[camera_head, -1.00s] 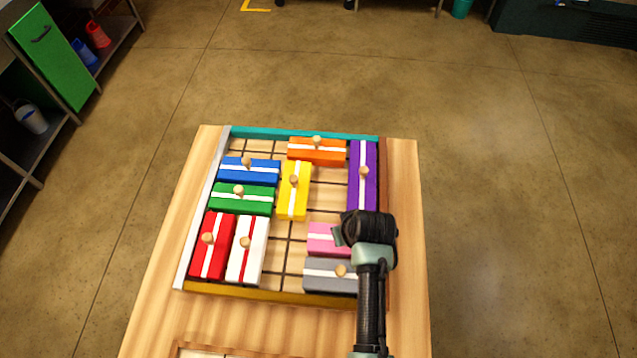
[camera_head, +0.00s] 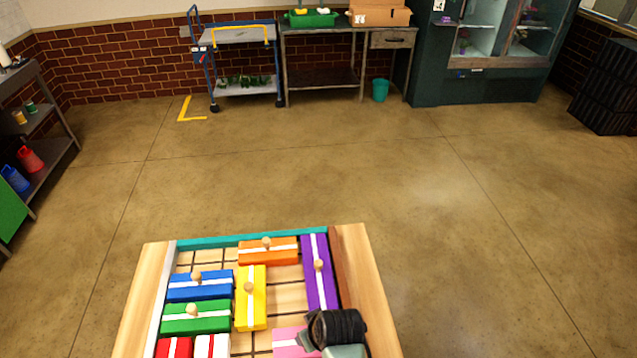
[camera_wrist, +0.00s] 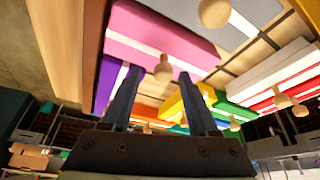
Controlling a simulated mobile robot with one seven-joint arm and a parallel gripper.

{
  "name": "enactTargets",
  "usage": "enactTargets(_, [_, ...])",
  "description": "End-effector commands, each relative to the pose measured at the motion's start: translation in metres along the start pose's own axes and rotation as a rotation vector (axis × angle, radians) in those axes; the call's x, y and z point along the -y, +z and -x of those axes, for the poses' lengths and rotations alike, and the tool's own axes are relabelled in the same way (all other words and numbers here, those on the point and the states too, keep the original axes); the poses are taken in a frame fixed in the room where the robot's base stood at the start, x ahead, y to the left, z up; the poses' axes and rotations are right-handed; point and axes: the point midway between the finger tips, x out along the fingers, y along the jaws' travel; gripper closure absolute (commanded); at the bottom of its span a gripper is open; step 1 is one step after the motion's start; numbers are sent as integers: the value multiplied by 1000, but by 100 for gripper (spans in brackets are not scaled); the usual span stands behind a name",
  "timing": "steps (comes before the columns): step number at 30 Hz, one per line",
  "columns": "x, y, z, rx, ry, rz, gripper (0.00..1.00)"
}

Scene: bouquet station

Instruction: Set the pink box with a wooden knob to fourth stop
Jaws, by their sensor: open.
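The pink box (camera_head: 290,341) with a white stripe lies in the gridded tray, at the lower picture edge of the head view. In the wrist view the pink box (camera_wrist: 150,33) fills the upper middle, and its wooden knob (camera_wrist: 163,69) shows between my fingertips. My gripper (camera_wrist: 160,74) is open, with one finger on each side of the knob in that picture. I cannot tell whether the fingers touch it. In the head view my gripper (camera_head: 318,333) covers the box's right end and hides the knob.
In the tray, the purple box (camera_head: 319,273) lies beyond the pink one along the right wall. The yellow box (camera_head: 251,300), orange box (camera_head: 268,252), blue box (camera_head: 200,286) and green box (camera_head: 196,319) lie farther left or back. Bare grid squares show between pink and yellow.

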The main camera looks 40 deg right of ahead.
Motion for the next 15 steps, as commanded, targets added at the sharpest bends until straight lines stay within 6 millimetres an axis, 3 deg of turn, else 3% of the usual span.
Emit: enactTargets(15, [-1, 0, 86, -4, 3, -1, 40])
